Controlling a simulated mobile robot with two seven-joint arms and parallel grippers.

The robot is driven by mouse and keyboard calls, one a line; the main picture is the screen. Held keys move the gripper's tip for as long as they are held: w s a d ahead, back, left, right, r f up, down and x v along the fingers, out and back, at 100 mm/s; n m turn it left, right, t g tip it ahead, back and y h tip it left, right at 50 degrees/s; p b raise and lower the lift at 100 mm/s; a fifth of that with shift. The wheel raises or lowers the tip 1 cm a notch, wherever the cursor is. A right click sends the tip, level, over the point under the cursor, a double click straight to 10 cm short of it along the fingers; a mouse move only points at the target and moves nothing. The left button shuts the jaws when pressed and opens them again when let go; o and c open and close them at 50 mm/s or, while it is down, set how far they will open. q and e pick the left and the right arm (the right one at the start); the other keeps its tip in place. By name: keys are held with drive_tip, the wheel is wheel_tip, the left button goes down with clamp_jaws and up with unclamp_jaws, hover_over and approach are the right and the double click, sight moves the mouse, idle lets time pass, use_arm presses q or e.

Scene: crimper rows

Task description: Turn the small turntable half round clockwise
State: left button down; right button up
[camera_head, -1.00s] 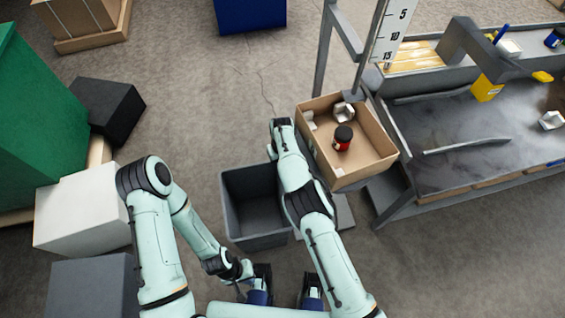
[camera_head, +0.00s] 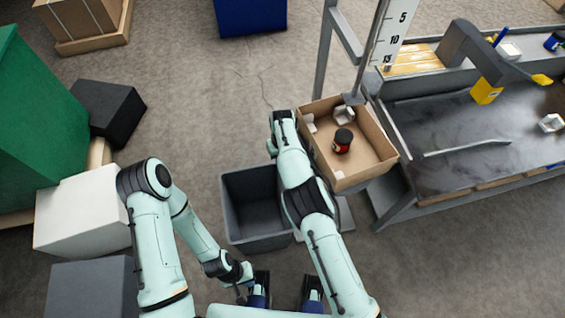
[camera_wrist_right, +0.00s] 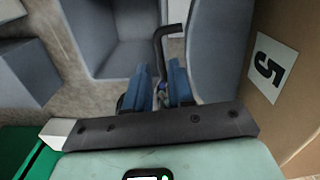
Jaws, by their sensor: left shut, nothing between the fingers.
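I cannot make out a turntable for certain in either view. In the head view a grey flat plate (camera_head: 343,216) shows partly below a cardboard box and beside my right arm. My left arm comes in from the left and bends down to my left gripper (camera_head: 241,289) near the bottom edge. It is shut, empty and low, apart from the box and bin. My right arm reaches forward between bin and box; its dark hand (camera_head: 283,117) hides its fingers. In the right wrist view, two blue parts and a black hooked rod show beyond a black bar; the jaw state is unclear.
A dark grey bin (camera_head: 256,240) stands left of my right arm. A workbench (camera_head: 455,170) is at right; white, black and green boxes stand at left.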

wheel_tip(320, 180, up, 9)
drive_tip(key=shift+f, duration=0.1)
